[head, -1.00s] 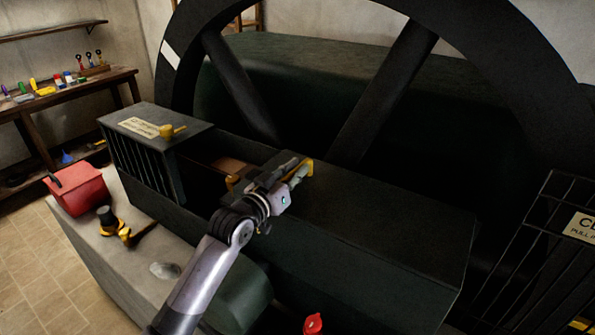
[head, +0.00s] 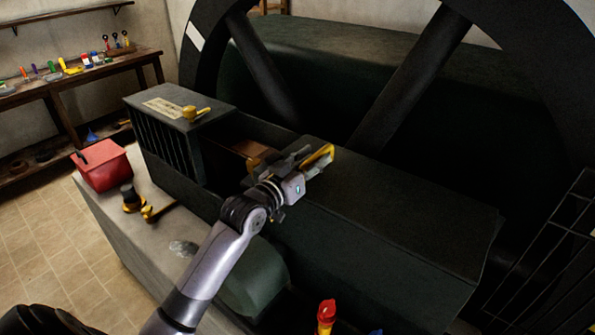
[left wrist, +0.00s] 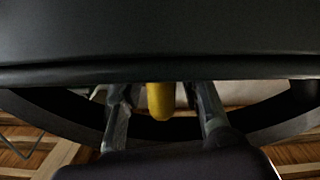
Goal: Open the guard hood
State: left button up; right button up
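The guard hood (head: 390,210) is a long dark cover in the head view, lying low in front of the big wheel, and looks shut. A yellow handle (head: 321,157) shows at its left end. My left gripper (head: 308,162) is at this handle. In the left wrist view, a yellow bar (left wrist: 160,101) sticks down below a dark edge, between my two spread fingers (left wrist: 163,108), with a visible gap on each side. The fingers look open. Whether they touch the handle elsewhere is hidden. My right gripper is not in view.
A red box (head: 101,168) and a yellow-black tool (head: 132,200) lie on the pale ledge. A red-topped item (head: 326,315) stands in front. A dark barred guard (head: 560,260) is at right.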

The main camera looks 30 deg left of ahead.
pick_arm(q)
jog(key=s, duration=0.3)
jog(key=s+a, duration=0.1)
jog(key=s, duration=0.6)
jog(key=shift+a, duration=0.2)
